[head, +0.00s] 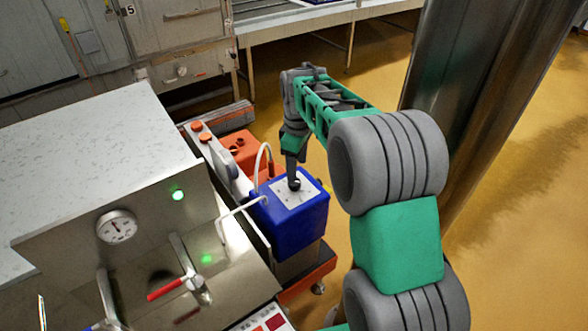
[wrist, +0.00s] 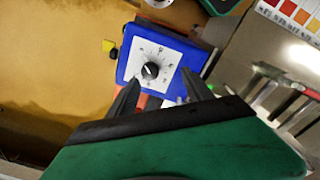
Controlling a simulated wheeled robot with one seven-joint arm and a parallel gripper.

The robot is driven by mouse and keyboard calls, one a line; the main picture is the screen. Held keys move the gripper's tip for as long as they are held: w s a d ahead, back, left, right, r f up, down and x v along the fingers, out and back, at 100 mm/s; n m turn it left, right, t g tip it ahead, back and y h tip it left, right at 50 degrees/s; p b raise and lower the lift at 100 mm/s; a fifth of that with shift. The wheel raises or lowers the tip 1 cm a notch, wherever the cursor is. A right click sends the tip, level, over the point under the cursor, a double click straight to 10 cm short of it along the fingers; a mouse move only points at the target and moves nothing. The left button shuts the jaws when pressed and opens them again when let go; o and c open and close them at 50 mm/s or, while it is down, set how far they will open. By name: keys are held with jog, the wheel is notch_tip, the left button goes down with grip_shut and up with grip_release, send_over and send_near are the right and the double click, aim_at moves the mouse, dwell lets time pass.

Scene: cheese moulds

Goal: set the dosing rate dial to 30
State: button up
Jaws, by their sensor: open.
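The dosing rate dial is a black knob on a white scale plate (head: 283,193) on top of a blue box (head: 291,226). In the wrist view the knob (wrist: 150,70) shows whole, with a light pointer line, and the scale numbers around it are too small to read surely. My gripper (head: 294,183) reaches down from above at the knob in the head view. In the wrist view my gripper (wrist: 163,95) is open, its two dark fingers apart below the knob in the picture. Nothing is between them; whether they touch the knob is not clear.
A steel machine with a round gauge (head: 117,227), a red-handled lever (head: 167,288) and green lamps stands left of the blue box. An orange unit (head: 238,150) is behind it. A thick steel column (head: 490,90) rises at the right. Yellow floor is free between.

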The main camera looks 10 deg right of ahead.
aim_at(294, 185)
jog(key=w+f, duration=0.1)
jog(key=w+f+n, duration=0.1)
jog(key=w+n, duration=0.1)
jog(key=w, duration=0.1)
jog(key=shift+f+g+p, duration=0.3)
jog(key=shift+f+p, duration=0.1)
notch_tip(294, 185, down, 7)
jog(key=shift+f+p, duration=0.2)
jog(key=shift+p, duration=0.6)
grip_shut()
